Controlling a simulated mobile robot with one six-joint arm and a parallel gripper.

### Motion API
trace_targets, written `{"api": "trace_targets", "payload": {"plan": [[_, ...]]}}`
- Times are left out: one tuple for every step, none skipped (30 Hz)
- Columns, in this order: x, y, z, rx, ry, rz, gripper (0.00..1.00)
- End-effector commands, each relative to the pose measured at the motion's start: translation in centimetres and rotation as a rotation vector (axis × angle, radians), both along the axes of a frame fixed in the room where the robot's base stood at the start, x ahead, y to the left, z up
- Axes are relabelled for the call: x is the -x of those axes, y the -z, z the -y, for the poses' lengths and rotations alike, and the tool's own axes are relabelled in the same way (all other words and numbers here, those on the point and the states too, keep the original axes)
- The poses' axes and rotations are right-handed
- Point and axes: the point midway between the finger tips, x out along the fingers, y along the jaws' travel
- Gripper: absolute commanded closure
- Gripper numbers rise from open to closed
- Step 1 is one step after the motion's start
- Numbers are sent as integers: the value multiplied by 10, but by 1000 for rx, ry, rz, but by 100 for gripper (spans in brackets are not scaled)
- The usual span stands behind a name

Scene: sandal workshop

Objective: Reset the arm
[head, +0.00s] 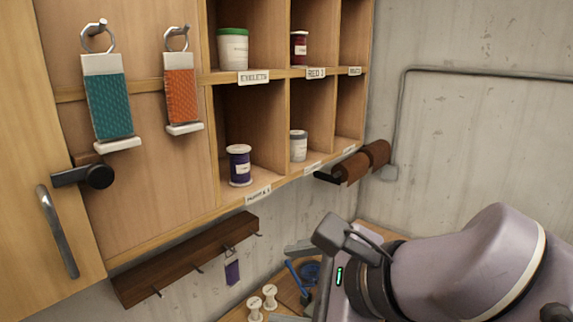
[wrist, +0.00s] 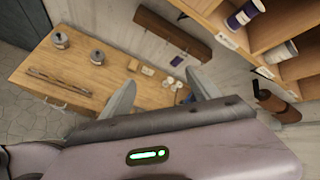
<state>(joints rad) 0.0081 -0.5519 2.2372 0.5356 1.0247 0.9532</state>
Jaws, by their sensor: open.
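My gripper (wrist: 163,87) is open in the wrist view. Its two grey fingers stand apart, with the wooden bench and the pale wall seen beyond them and nothing held between them. In the head view my gripper (head: 282,284) shows at the lower middle, partly hidden by my own wrist. It is in front of the bench, below the cubby shelf (head: 222,206).
The bench (wrist: 110,75) carries two grey jars (wrist: 97,56), white spools (head: 262,299) and a blue tool (head: 297,283). A dark peg rail (head: 185,259) holds a purple tag (head: 232,271).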

Motion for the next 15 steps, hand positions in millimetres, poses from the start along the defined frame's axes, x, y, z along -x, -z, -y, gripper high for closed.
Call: {"api": "trace_targets", "payload": {"plan": [[9,77,7,103,-57,37,29],[14,106,13,174,-99,64,29],[21,144,20,270,-159,96,29],[27,172,26,342,-206,120,29],[32,201,32,413,-254,142,29],[39,238,40,506,-323,171,29],[45,265,46,575,-377,190,29],[50,291,52,641,-430,208,29],[57,323,60,722,-498,229,29],[61,345,65,780,-550,244,29],[66,364,70,832,-598,257,29],[71,386,76,892,-657,271,29],[74,400,80,932,-697,280,29],[77,411,84,966,-731,288,29],[80,421,88,1001,-768,296,29]]}}
